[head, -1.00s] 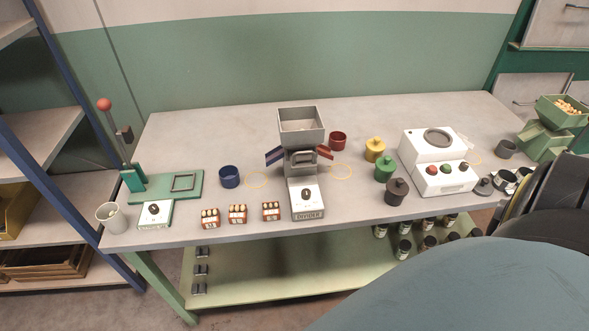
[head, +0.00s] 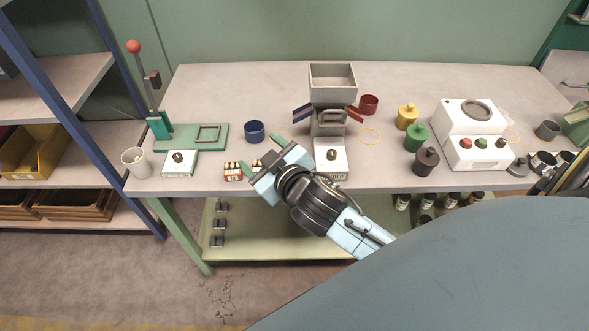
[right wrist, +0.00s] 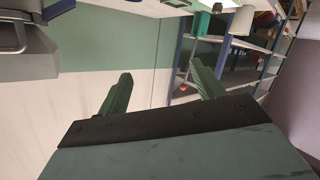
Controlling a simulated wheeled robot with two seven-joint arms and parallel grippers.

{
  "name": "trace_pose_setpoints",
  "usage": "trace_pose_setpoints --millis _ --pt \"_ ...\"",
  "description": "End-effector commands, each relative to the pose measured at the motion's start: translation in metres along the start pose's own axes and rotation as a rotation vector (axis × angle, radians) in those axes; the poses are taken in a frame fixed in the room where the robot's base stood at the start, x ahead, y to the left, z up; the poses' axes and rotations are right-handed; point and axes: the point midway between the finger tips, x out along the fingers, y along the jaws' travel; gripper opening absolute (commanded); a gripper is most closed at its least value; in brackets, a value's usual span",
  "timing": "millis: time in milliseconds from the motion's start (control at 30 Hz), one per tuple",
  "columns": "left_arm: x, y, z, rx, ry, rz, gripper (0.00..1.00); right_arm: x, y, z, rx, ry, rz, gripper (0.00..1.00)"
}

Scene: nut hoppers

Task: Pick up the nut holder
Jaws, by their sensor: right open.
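Small red-brown holders with light tops stand near the table's front edge. One holder (head: 233,171) shows clearly in the head view, just left of my right gripper. A second shows only its top between the fingers, and the gripper hides the rest of that row. I cannot tell which is the nut holder. My right gripper (head: 261,155) reaches over the front edge with its green fingers spread and nothing held. The right wrist view also shows these fingers (right wrist: 163,87) apart, with no holder between them. My left gripper is not in view.
The grey hopper machine (head: 332,82) stands close right of my right gripper. A blue cup (head: 254,131) stands just beyond the fingers. A green lever press (head: 190,137) is at left; lidded pots and a white machine (head: 470,130) are at right. The table's back strip is clear.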

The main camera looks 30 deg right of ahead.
Motion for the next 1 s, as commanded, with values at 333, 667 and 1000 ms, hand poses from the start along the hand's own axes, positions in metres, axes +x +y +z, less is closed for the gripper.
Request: trace_pose_setpoints --millis 333,667,1000 --pt "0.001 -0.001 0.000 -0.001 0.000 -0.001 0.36 -0.003 -0.039 -0.162 -0.302 0.728 -0.152 0.67" --pt "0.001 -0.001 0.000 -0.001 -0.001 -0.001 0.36 -0.027 -0.129 -0.148 -0.999 1.121 -0.790 0.67" --pt "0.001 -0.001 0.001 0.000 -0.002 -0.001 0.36 0.026 -0.014 -0.006 -1.708 0.418 -1.437 0.67"
